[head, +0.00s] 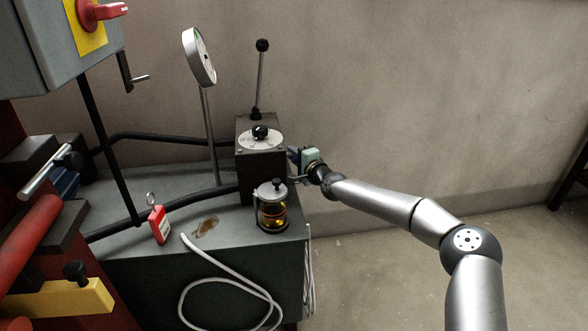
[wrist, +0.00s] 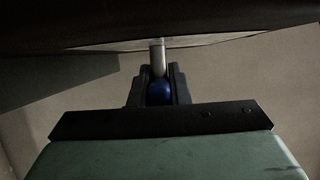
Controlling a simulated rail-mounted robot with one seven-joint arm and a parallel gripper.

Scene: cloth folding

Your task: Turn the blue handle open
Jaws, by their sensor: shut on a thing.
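The blue handle (wrist: 160,92) is a rounded blue grip on a short pale metal rod (wrist: 158,58) in the wrist view. The rod runs up to the underside of a dark body. My gripper (wrist: 159,76) is shut on the blue grip, with one dark finger on each side of it. In the head view my gripper (head: 296,156) reaches in from the right and touches or nearly touches the right side of the dark box (head: 262,170). The handle itself is hidden or too small to make out there.
The box stands on a grey cabinet (head: 130,265) and carries a dial (head: 262,138) and an upright lever (head: 260,80). A glass jar (head: 272,212), red padlock (head: 158,226), white cable (head: 190,283) and round gauge (head: 199,57) are nearby. Floor to the right is clear.

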